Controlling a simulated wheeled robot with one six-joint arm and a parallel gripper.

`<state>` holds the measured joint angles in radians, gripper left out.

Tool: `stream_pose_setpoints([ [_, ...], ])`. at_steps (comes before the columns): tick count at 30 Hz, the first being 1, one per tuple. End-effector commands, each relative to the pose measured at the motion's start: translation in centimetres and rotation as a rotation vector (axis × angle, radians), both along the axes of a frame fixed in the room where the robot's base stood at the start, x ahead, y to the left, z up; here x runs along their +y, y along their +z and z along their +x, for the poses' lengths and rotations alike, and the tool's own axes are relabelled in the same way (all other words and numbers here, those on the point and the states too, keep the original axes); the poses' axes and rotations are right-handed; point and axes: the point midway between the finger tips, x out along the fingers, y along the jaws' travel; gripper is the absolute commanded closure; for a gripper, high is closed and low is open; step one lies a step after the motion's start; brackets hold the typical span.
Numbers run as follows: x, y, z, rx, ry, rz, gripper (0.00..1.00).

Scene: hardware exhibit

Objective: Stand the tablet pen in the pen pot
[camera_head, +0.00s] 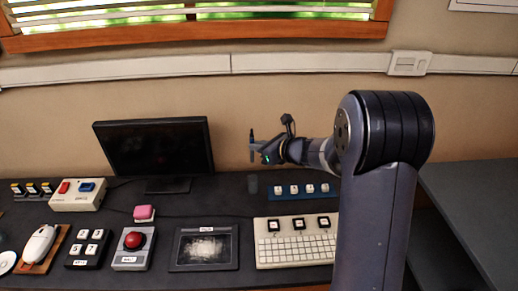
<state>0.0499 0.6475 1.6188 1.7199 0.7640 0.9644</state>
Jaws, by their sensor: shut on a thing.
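My gripper (262,151) is raised above the back of the dark desk, to the right of the monitor. It is shut on a thin dark tablet pen (252,139), which it holds roughly upright. A small dark grey cylinder, apparently the pen pot (252,185), stands on the desk below the pen. The pen's lower end is in the air, clear above the pot. The pot's opening is too small and dark to make out. The drawing tablet (206,267) lies flat at the front of the desk.
The monitor (153,147) stands left of the pot. A blue key strip (301,190) sits close on its right. A wall is behind; desk just in front of the pot is clear.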

Motion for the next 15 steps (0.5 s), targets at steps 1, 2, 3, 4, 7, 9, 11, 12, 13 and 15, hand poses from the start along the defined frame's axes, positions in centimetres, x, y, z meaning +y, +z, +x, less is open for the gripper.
stream_pose_setpoints([
  [1, 0.0, -0.5, 0.0, 0.002, 0.001, 0.000, 1.00],
  [2, 0.0, -0.6, 0.0, 0.002, 0.001, 0.000, 1.00],
  [3, 0.0, -0.9, 0.0, 0.002, 0.001, 0.000, 1.00],
  [4, 0.0, -1.1, 0.0, 0.002, 0.001, 0.000, 1.00],
  [7, 0.0, -1.9, 0.0, 0.002, 0.001, 0.000, 1.00],
  [9, 0.0, -2.5, 0.0, 0.002, 0.000, 0.001, 1.00],
  [11, 0.0, -3.0, 0.0, 0.002, 0.000, 0.001, 1.00],
  [12, 0.0, -3.3, 0.0, 0.002, 0.001, 0.000, 1.00],
  [13, 0.0, -3.5, 0.0, 0.002, 0.001, 0.000, 1.00],
  [15, 0.0, -4.1, 0.0, 0.002, 0.001, 0.000, 1.00],
])
